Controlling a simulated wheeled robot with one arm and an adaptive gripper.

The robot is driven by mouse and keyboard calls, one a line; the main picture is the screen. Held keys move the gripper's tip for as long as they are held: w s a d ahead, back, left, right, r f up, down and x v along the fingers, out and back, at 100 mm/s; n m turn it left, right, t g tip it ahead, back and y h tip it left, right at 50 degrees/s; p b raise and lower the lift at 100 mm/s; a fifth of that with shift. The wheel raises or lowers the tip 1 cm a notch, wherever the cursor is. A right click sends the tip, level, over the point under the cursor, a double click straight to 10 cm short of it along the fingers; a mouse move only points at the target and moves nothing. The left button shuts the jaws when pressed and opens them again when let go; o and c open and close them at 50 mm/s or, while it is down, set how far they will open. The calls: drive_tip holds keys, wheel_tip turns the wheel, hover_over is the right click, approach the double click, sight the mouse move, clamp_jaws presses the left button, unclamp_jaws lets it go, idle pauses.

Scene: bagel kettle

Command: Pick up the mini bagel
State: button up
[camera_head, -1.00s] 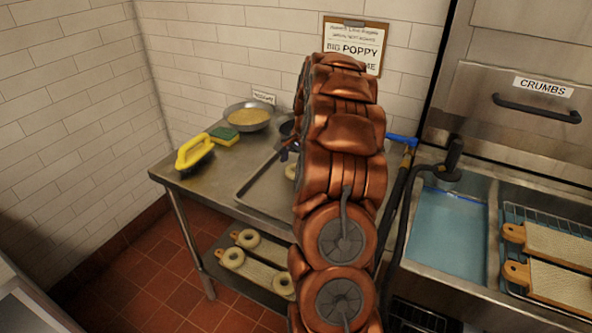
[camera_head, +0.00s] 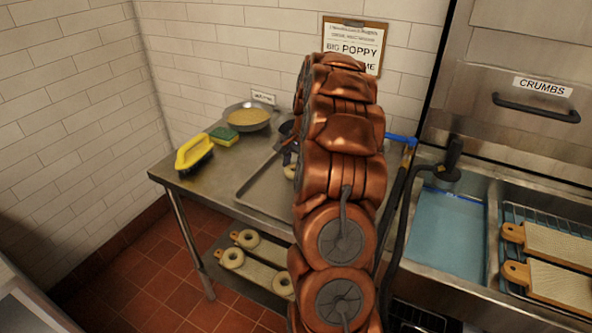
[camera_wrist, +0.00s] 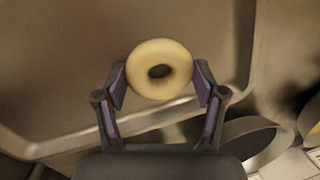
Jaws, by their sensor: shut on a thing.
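The mini bagel (camera_wrist: 160,55) is a small pale ring with a dark hole. In the wrist view it sits between the two fingertips of my gripper (camera_wrist: 160,80), which is shut on it from both sides. In the head view a small pale piece of a bagel (camera_head: 290,171) shows at the left edge of my arm, over the metal tray (camera_head: 262,190). My arm hides most of the tray and most of my gripper there.
A yellow-handled brush (camera_head: 193,152), a sponge (camera_head: 224,136) and a bowl of yellow grain (camera_head: 248,117) stand on the steel table's left side. Several bagels lie on boards on the lower shelf (camera_head: 225,262). A blue-water sink (camera_head: 447,235) is at right.

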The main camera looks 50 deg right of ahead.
drive_tip(key=shift+r, duration=0.1)
drive_tip(key=shift+r+b, duration=0.5)
drive_tip(key=shift+r, duration=1.1)
drive_tip(key=shift+s+a+r, duration=0.1)
drive_tip(key=shift+s, duration=0.1)
drive_tip(key=shift+s+a+b, duration=0.4)
drive_tip(key=shift+s+a, duration=0.2)
drive_tip(key=shift+s, duration=0.35)
drive_tip(key=s+a+b, duration=0.1)
drive_tip(key=s+a, duration=0.1)
drive_tip(key=s, duration=0.2)
drive_tip(key=s+a+r, duration=0.1)
drive_tip(key=s+a, duration=0.1)
drive_tip(key=s, duration=0.1)
drive_tip(key=s+a+b, duration=0.1)
drive_tip(key=s+a, duration=0.1)
drive_tip(key=s, duration=0.2)
drive_tip(key=shift+s+a+r+b, duration=0.15)
drive_tip(key=shift+s+a+b, duration=0.15)
drive_tip(key=shift+a, duration=0.1)
